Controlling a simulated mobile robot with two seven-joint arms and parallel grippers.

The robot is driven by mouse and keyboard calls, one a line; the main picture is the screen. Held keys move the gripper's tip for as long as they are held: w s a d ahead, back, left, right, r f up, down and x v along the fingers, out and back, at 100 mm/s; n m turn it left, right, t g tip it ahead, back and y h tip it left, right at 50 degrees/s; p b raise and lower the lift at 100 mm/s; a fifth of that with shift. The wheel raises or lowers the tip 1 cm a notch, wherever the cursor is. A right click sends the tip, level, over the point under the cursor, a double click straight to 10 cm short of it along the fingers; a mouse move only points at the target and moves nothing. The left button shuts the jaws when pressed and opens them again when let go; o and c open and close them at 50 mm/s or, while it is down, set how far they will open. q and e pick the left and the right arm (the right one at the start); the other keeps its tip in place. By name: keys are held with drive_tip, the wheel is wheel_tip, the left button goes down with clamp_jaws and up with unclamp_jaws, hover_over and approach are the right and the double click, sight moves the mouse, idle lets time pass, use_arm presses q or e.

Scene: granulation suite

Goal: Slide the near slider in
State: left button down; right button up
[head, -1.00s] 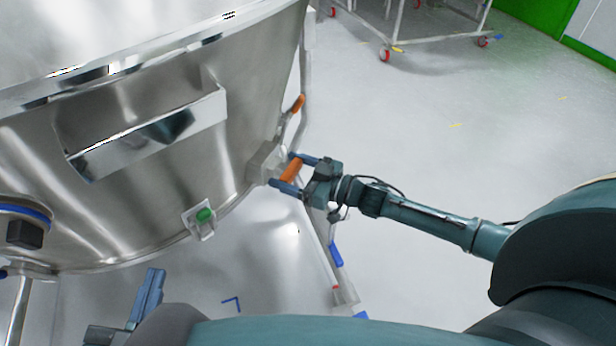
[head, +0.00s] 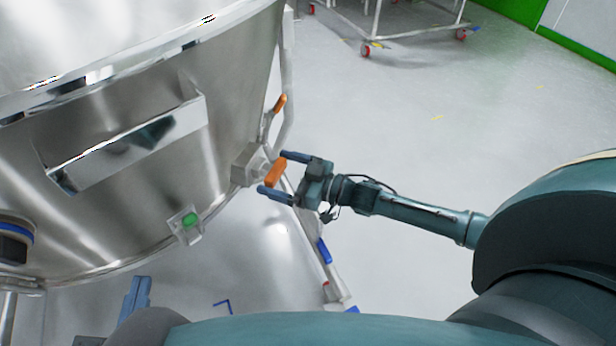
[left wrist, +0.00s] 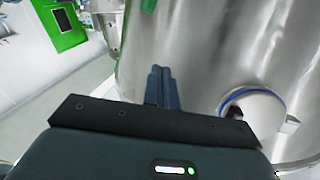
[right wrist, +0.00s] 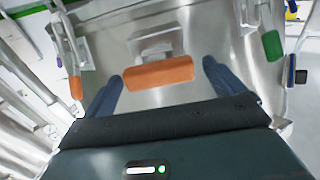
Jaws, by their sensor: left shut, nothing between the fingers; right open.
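An orange handle (head: 275,172), which looks like the near slider, is at a grey block (head: 248,165) on the lower side of the steel vessel. My right gripper (head: 270,173) is open, its fingers on either side of the handle near the tips. In the right wrist view the orange handle (right wrist: 160,73) lies across between the spread fingertips (right wrist: 163,72), with visible gaps at both sides. My left gripper (head: 140,292) is shut and empty below the vessel at the lower left; its closed fingers show in the left wrist view (left wrist: 160,85).
The steel vessel (head: 110,210) fills the left. A second orange handle (head: 279,104) is further back, and a green one (head: 189,221) is on the vessel's lower front. A wheeled frame (head: 410,30) stands at the back. The floor at right is clear.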

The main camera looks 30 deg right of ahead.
use_arm(q)
drive_tip(key=shift+a+f+n+g+y+p, duration=0.15)
drive_tip(key=shift+a+n+g+y+p, duration=0.45)
drive_tip(key=shift+g+p, duration=0.45)
use_arm(e)
drive_tip(key=v, duration=1.1)
use_arm(q)
drive_tip(key=shift+d, duration=0.1)
use_arm(e)
drive_tip(key=shift+s, duration=0.1)
